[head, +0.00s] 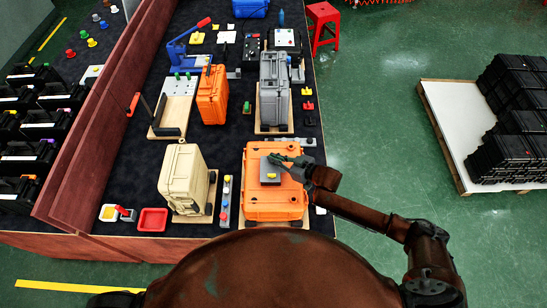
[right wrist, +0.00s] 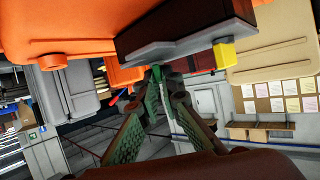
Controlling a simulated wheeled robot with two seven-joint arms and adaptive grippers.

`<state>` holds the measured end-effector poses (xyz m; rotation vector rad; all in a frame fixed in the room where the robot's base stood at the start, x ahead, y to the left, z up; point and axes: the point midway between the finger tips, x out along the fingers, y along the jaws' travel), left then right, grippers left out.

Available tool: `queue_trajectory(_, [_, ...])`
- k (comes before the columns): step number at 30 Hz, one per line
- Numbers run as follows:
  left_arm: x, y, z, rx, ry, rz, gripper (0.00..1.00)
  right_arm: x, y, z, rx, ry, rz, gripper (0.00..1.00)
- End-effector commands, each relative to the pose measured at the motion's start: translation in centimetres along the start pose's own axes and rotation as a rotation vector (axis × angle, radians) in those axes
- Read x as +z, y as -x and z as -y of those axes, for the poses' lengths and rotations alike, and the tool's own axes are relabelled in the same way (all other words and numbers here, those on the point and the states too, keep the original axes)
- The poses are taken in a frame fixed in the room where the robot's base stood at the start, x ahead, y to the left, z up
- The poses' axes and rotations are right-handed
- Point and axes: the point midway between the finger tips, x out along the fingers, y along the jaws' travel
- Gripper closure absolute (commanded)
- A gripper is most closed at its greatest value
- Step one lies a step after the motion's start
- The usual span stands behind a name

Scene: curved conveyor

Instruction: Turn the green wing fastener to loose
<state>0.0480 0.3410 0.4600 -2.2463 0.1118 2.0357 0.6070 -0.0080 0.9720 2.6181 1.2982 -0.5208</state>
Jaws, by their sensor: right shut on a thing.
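The orange case (head: 255,208) lies flat on a wooden board at the near right of the table. A grey block (head: 263,166) on its lid carries a yellow fastener (head: 271,175); both also show in the right wrist view, the block (right wrist: 185,35) at the top and the yellow fastener (right wrist: 224,54) beside it. My right gripper (head: 277,159) is at the block's far edge, its fingers converging in the right wrist view (right wrist: 157,82). It is shut on the green wing fastener (right wrist: 157,72), which the fingertips mostly hide; its angle cannot be told. My left gripper is not in view.
A tan case (head: 182,180) stands left of the orange case, with a strip of coloured knobs (head: 225,200) between them. A grey case (head: 274,90) and an upright orange case (head: 212,95) stand farther back. A red tray (head: 153,219) lies at the near left.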

Motion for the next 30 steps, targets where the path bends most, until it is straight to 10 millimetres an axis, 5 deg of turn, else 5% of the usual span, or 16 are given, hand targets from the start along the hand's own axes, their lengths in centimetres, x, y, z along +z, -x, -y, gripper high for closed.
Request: queue_trajectory(30, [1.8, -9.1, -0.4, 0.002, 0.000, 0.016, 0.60, 0.1, -0.6, -1.1, -0.553, 0.234, 0.002, 1.00])
